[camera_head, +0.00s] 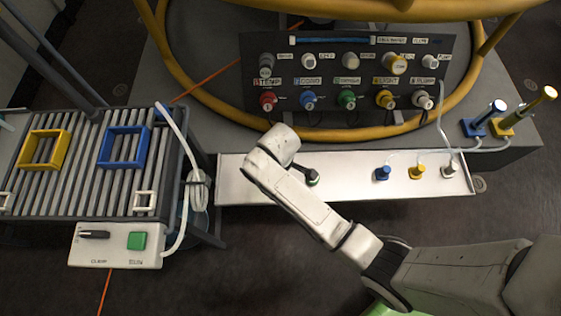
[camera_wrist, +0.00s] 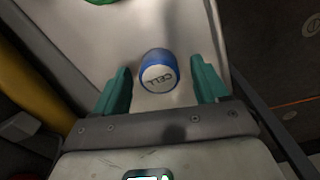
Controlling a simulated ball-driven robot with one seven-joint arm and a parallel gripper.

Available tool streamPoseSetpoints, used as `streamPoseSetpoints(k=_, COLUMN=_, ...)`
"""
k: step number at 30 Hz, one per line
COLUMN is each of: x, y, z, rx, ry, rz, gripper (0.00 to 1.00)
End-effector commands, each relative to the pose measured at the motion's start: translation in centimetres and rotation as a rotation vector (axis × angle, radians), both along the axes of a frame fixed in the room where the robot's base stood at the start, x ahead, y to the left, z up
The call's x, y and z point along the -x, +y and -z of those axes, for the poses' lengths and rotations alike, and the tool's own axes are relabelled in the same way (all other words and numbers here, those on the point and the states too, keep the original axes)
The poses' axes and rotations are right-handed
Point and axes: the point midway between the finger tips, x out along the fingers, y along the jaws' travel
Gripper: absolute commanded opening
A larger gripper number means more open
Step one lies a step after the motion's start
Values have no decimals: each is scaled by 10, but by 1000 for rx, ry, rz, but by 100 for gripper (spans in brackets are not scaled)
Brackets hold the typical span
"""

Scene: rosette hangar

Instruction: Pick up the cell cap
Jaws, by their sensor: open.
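The cell cap (camera_wrist: 158,72) shows in the wrist view as a short blue cylinder with a white top face lettered CELL. It stands on the pale tray (camera_wrist: 90,45). My gripper (camera_wrist: 160,64) has two teal fingers, open, one to the left and one to the right of the cap. A gap shows on both sides, and neither finger appears to touch it. I cannot tell how far the fingertips are above the tray. In the head view the tray (camera_head: 345,161) lies under my arm, which hides the cap and the fingers.
A green-and-black piece (camera_head: 313,179) lies close to my wrist. Blue (camera_head: 382,173), yellow (camera_head: 416,171) and white (camera_head: 450,169) plugs stand at the tray's right. A labelled dark panel (camera_head: 330,78) rises behind. A slatted bench (camera_head: 75,180) is at left.

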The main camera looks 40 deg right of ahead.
Motion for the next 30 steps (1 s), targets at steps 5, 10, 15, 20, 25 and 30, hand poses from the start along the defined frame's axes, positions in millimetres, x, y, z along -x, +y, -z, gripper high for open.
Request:
streamPoseSetpoints(k=5, x=0, y=0, z=2, rx=0, ry=-1, rz=0, gripper=73)
streamPoseSetpoints(k=10, x=0, y=0, z=2, rx=-1, ry=-1, rz=0, gripper=62)
streamPoseSetpoints(k=15, x=0, y=0, z=2, rx=-1, ry=-1, rz=0, gripper=46)
streamPoseSetpoints(k=20, x=0, y=0, z=2, rx=-1, ry=-1, rz=0, gripper=31)
streamPoseSetpoints(k=25, x=0, y=0, z=2, rx=-1, ry=-1, rz=0, gripper=15)
streamPoseSetpoints(k=30, x=0, y=0, z=2, rx=-1, ry=-1, rz=0, gripper=14)
